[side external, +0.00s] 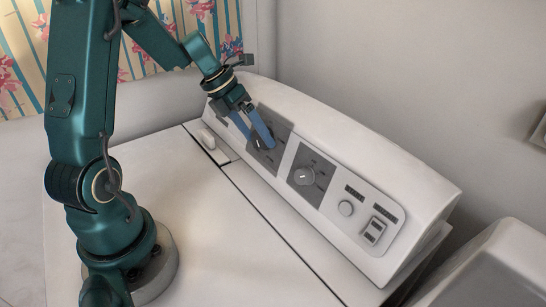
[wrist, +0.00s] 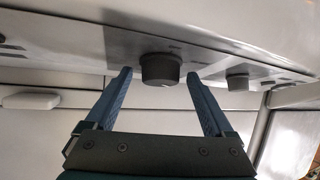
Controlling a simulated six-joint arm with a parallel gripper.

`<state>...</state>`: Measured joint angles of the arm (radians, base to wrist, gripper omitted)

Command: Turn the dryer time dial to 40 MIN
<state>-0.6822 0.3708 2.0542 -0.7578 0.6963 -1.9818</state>
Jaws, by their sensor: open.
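A dark grey round dial (wrist: 160,68) stands out from a grey panel at the middle of the wrist view. In the side view the same dial (side external: 257,144) is mostly hidden behind my fingers, on the left grey panel of the white console. My gripper (side external: 258,141) is open, its two blue fingers (wrist: 158,76) reaching to either side of the dial. A gap shows between each finger and the dial in the wrist view. A second dial (side external: 303,177) sits on the panel to the right. The markings are too small to read, so I cannot tell the dial's setting.
Further right on the console (side external: 400,175) are a small round knob (side external: 346,208) and a rocker switch (side external: 374,231). A wall rises behind.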

